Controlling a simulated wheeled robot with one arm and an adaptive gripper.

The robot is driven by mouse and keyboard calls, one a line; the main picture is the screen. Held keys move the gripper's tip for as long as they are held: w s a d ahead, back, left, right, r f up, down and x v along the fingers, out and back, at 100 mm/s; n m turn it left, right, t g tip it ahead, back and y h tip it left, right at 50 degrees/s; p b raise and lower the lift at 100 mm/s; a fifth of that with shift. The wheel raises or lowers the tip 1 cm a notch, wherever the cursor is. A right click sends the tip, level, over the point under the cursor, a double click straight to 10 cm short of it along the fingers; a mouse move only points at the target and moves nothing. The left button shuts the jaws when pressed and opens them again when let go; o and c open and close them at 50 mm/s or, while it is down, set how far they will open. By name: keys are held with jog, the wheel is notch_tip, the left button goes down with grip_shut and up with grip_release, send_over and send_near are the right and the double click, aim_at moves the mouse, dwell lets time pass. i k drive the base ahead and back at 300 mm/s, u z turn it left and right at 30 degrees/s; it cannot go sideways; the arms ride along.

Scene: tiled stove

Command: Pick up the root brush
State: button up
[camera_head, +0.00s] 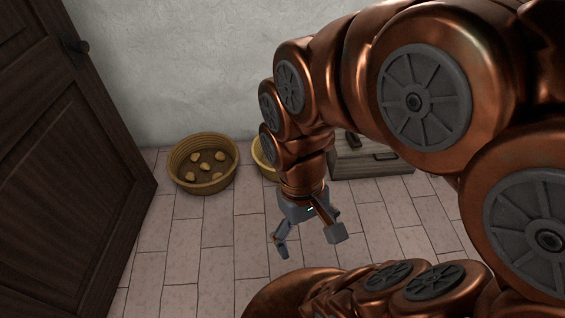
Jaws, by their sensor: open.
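My gripper (308,238) hangs open and empty over the tiled floor, its fingers spread apart. I cannot clearly make out a root brush. A small dark brown object (352,140) lies on top of a low grey-brown wooden chest (368,166) behind my arm, and it is too small and partly covered to tell whether it is the brush. My gripper is in front of the chest, to its left in the picture, and apart from it.
A round wicker basket (178,179) holding several pale round lumps stands by the wall. A second yellow basket (263,160) is mostly hidden behind my arm. A dark wooden door (75,150) fills the left side. The floor (200,255) between is clear.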

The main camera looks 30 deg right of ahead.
aim_at(353, 139)
jog(key=z, duration=1.4)
